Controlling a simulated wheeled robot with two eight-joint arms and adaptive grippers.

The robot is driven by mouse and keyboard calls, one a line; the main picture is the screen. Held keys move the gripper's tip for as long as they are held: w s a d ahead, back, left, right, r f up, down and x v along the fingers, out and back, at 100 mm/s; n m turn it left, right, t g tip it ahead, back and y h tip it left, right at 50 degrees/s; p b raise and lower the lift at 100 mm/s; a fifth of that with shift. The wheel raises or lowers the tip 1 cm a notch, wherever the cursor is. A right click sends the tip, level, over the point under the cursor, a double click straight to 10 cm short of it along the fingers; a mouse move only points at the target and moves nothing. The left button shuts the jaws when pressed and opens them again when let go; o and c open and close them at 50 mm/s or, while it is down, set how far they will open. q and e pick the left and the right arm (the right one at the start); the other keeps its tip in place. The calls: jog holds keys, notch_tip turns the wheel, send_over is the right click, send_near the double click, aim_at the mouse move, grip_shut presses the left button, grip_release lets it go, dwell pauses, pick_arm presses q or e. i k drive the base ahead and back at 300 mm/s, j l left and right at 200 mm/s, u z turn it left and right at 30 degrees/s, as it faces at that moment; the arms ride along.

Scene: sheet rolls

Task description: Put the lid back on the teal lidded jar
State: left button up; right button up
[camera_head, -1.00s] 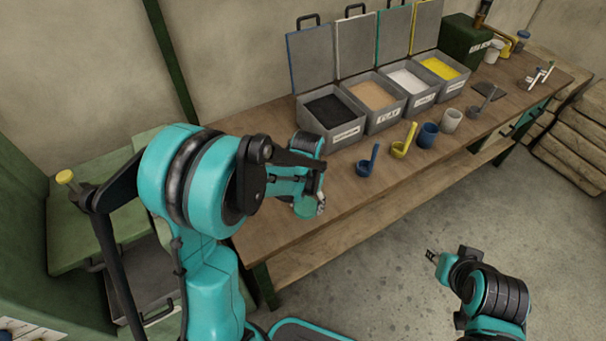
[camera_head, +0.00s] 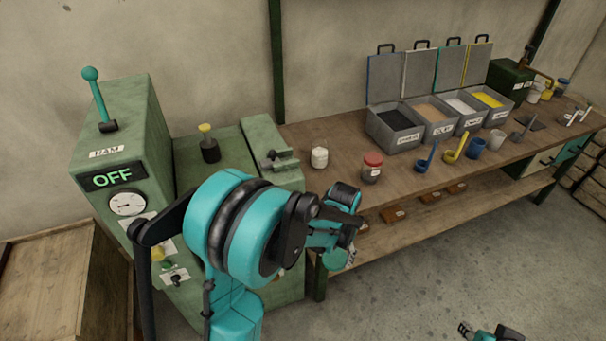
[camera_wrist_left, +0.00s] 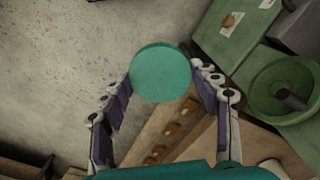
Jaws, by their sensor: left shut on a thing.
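A round teal lid (camera_wrist_left: 160,74) sits between the fingers of my left gripper (camera_wrist_left: 163,92) in the left wrist view. The gripper is shut on it. In the head view my left gripper (camera_head: 345,258) holds the teal lid (camera_head: 334,259) just off the front edge of the table. A pale jar (camera_head: 319,157) and a red-topped jar (camera_head: 372,167) stand on the table beyond the gripper. I cannot pick out the body of the teal lidded jar in either view. My right gripper (camera_head: 466,328) shows small at the bottom edge, apparently empty; its opening is unclear.
The wooden table (camera_head: 330,135) carries open bins (camera_head: 395,135) with raised lids, scoops (camera_head: 455,150) and cups (camera_head: 476,149). A green press (camera_head: 120,160) reading OFF stands left. Several small brown blocks (camera_head: 395,215) lie on the lower shelf. Floor in front is clear.

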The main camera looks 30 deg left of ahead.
aim_at(319, 149)
jog(key=k+u, duration=0.1)
jog(key=u, duration=1.6)
jog(key=l, duration=1.05)
jog(key=i+l, duration=0.1)
jog(key=l, duration=0.95)
jog(key=i+l, duration=0.1)
jog(key=i, duration=0.4)
